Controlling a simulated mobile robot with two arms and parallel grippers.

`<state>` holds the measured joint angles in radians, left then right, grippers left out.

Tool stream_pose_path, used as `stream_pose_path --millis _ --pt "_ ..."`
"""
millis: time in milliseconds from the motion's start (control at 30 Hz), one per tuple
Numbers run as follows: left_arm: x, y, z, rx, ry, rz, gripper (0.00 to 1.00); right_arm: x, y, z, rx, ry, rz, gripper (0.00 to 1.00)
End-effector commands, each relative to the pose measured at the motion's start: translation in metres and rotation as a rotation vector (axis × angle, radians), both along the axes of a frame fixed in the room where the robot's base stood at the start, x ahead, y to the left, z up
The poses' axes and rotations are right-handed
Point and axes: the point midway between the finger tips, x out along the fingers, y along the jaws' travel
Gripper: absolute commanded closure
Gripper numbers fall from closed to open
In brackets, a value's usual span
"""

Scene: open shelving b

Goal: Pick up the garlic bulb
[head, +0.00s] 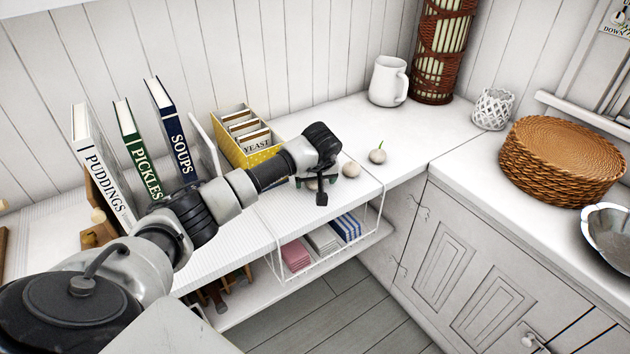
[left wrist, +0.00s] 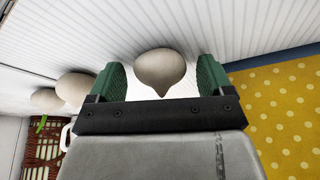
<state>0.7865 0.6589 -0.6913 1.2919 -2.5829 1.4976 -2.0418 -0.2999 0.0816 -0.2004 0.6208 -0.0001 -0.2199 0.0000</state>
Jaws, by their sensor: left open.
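A pale garlic bulb (left wrist: 160,68) with a pointed end shows in the left wrist view, between the two green fingers of my left gripper (left wrist: 162,76). There are gaps between the bulb and both fingers. In the head view my left gripper (head: 318,185) is low over the white counter and mostly hides this bulb. Two more pale bulbs stand to its right in the head view, a plain one (head: 351,169) and one with a green sprout (head: 377,156). They also show at the left of the wrist view, the plain one (left wrist: 75,87) and the sprouted one (left wrist: 45,98). My right gripper is not in view.
A yellow dotted box of cards (head: 258,157) stands close behind my left gripper. Several upright books (head: 172,130) are to the left. A white pitcher (head: 388,82) and a wicker-wrapped cylinder (head: 440,50) stand at the back. A wire basket (head: 315,262) hangs below the counter edge.

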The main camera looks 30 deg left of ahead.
Motion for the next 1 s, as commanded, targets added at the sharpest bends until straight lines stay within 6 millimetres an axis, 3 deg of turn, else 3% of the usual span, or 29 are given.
stream_pose_path --millis 33,400,767,1000 --pt "0.0 0.0 0.0 0.0 0.0 0.0 0.19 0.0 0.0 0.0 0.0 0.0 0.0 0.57" --pt "0.0 0.0 0.001 0.0 0.0 0.0 0.72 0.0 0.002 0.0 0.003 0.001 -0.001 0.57" --pt "0.001 0.0 0.008 0.001 -0.003 0.001 0.73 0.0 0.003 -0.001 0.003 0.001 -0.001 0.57" --pt "0.001 0.001 0.045 0.002 -0.006 -0.001 0.73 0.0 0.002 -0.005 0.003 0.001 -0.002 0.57"
